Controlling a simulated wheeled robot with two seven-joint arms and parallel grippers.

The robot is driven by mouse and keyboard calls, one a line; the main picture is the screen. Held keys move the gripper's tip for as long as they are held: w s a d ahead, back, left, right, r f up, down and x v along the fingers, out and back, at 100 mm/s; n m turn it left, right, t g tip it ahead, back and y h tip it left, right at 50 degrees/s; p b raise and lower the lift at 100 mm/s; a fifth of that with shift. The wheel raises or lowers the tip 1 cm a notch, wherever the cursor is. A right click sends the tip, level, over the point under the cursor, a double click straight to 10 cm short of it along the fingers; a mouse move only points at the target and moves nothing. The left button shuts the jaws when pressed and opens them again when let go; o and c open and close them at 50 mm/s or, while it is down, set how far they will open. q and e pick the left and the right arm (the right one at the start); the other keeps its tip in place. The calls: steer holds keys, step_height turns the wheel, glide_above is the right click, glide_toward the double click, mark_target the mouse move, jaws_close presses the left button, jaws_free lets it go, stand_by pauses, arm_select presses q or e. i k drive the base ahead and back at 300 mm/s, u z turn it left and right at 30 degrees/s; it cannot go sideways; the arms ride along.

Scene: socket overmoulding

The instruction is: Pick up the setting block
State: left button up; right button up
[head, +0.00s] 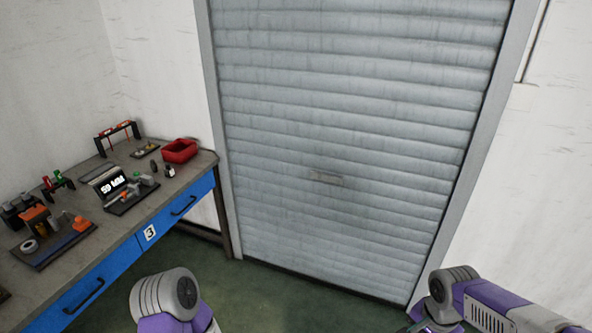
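I cannot pick out the setting block for certain; the objects on the workbench (118,236) at the left are small at this distance. A dark fixture with a lit display (112,187) stands near the middle of the bench, with small grey, green and orange parts on and beside it. Small dark pieces (154,166) stand between it and the red bin.
A red bin (180,150) sits at the bench's far right corner. A rack with orange-red items (117,131) stands at the back. A dark tray (50,258) holds an orange-topped tool. Blue drawers (95,284) face the floor. A grey roller shutter (340,130) fills the middle. Green floor (275,300) is clear.

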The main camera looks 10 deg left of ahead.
mark_target(168, 171)
steer(key=u, duration=0.25)
steer(key=i, duration=2.1)
steer(key=u, duration=1.6)
steer(key=i, duration=1.35)
steer(key=u, duration=1.15)
